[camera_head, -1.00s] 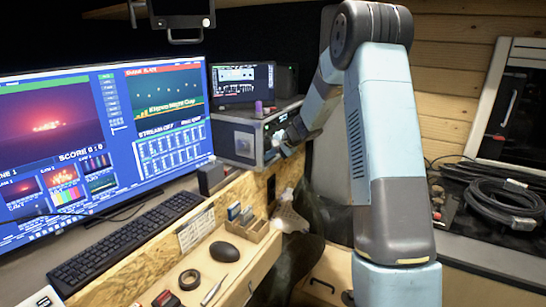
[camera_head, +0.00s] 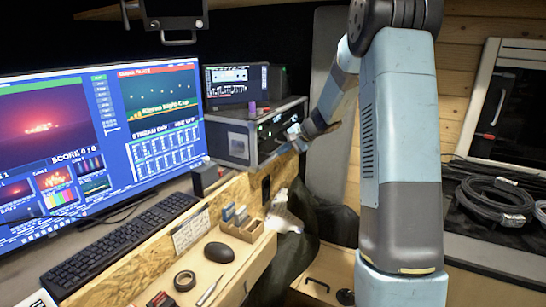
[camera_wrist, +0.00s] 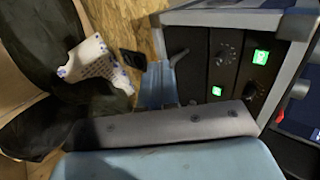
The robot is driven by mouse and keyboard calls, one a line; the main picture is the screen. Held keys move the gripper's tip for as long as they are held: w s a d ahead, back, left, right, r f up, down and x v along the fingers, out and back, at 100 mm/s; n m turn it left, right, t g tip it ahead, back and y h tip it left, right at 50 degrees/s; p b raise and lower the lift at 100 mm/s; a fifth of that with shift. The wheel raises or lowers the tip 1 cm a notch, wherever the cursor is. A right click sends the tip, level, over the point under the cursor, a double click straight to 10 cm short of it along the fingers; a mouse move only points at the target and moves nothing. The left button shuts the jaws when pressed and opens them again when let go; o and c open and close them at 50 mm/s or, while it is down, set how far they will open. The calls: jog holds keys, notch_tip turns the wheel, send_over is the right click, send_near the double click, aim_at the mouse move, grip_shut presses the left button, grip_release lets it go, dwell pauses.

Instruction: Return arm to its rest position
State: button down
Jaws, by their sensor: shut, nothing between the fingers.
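My arm rises at the right of the head view, bends at a high dark elbow and slopes down to the left. My gripper (camera_head: 294,138) is small there, at the front right corner of the rack case (camera_head: 232,140). It looks shut and holds nothing that I can see. Whether it touches the case cannot be told. In the wrist view, my own blue and grey links fill the bottom, and the case's dark panel (camera_wrist: 228,62) with knobs and green lights is close on the right.
A wide monitor (camera_head: 50,130), keyboard (camera_head: 125,245), mouse (camera_head: 219,252) and tape roll (camera_head: 185,281) are on the desk at left. A white crumpled item (camera_head: 283,215) lies by the desk edge, also in the wrist view (camera_wrist: 95,65). Coiled cables (camera_head: 495,200) lie at right.

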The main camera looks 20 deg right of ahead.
jog(key=s+a+r+n+g+h, duration=0.15)
jog(key=s+r, duration=0.25)
jog(key=s, duration=0.4)
jog(key=s+a+r+n, duration=0.25)
jog(key=s+r, duration=0.25)
jog(key=s, duration=0.3)
jog(key=s+a+r+n+g+h, duration=0.1)
jog(key=s+a+r, duration=0.25)
jog(key=s, duration=0.45)
jog(key=s+d+r+n+t+h, duration=0.1)
jog(key=s+d+n+h, duration=0.1)
jog(key=s, duration=1.8)
jog(key=shift+s+d+n+h, duration=0.3)
jog(key=shift+n+h, duration=0.6)
jog(key=shift+h, duration=0.25)
jog(key=shift+t, duration=0.25)
